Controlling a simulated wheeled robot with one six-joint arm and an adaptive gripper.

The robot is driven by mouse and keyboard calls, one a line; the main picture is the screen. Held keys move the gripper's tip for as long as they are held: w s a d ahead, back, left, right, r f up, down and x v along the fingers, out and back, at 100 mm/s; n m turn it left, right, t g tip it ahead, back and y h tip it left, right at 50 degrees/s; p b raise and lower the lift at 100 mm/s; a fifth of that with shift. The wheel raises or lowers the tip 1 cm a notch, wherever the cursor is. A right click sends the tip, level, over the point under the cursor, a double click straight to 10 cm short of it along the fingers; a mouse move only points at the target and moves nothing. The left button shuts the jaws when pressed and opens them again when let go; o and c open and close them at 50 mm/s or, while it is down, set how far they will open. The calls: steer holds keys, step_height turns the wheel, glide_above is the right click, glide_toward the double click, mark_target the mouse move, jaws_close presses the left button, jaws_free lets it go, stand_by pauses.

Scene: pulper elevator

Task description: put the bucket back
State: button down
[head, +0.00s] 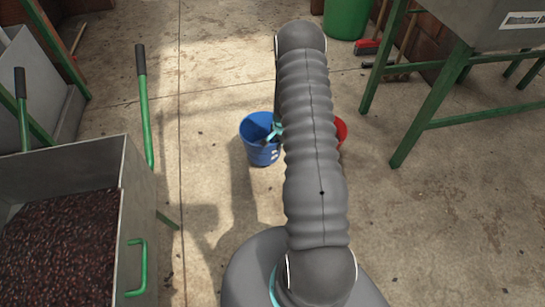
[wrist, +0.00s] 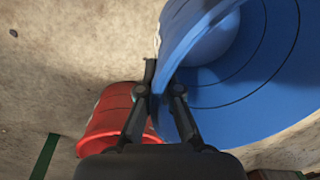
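The blue bucket (head: 258,153) is near the middle of the head view, just left of my arm, with its open top showing. In the wrist view the blue bucket (wrist: 245,95) fills the upper right, close to the camera, its inside visible. My gripper (wrist: 158,85) has its fingers on either side of the bucket's rim and looks closed on the wall. In the head view my gripper (head: 274,134) shows only in part at the bucket's right side. I cannot tell whether the bucket touches the floor.
A red bucket (head: 341,130) is partly hidden behind my arm; it also shows in the wrist view (wrist: 110,120). A metal bin of dark cherries (head: 65,240) stands left. A green-legged metal stand (head: 432,105) is right, and a green barrel (head: 346,18) behind. The right foreground floor is clear.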

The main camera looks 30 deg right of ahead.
step_height(320, 180, down, 6)
steer(key=shift+f, duration=0.4)
steer(key=c, duration=1.3)
jaws_free()
